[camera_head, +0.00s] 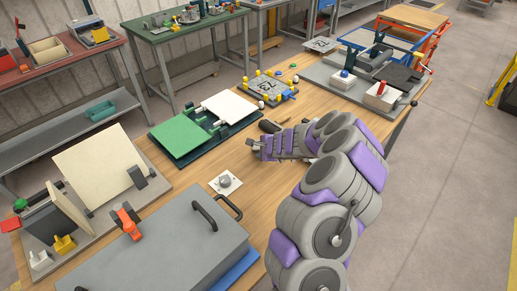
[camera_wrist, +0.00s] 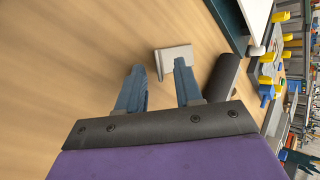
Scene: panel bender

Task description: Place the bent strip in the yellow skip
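The bent strip (camera_wrist: 171,57) is a small pale grey, angled piece on the wooden table, seen in the wrist view just past my fingertips. My gripper (camera_wrist: 158,67) is open, its two blue-grey fingers apart. The right finger overlaps the strip in the picture; I cannot tell whether it touches. In the head view my gripper (camera_head: 253,148) is low over the table, and I cannot make out the strip there. I cannot identify a yellow skip for certain; a small yellow object (camera_head: 65,245) stands at the lower left.
A black cylinder (camera_wrist: 222,78) lies right of my fingers. The green panel (camera_head: 182,139) and white panel (camera_head: 230,107) are on a dark base beyond my gripper. A board with yellow clamps (camera_head: 270,87) sits farther back. A grey lidded case (camera_head: 150,262) fills the near table.

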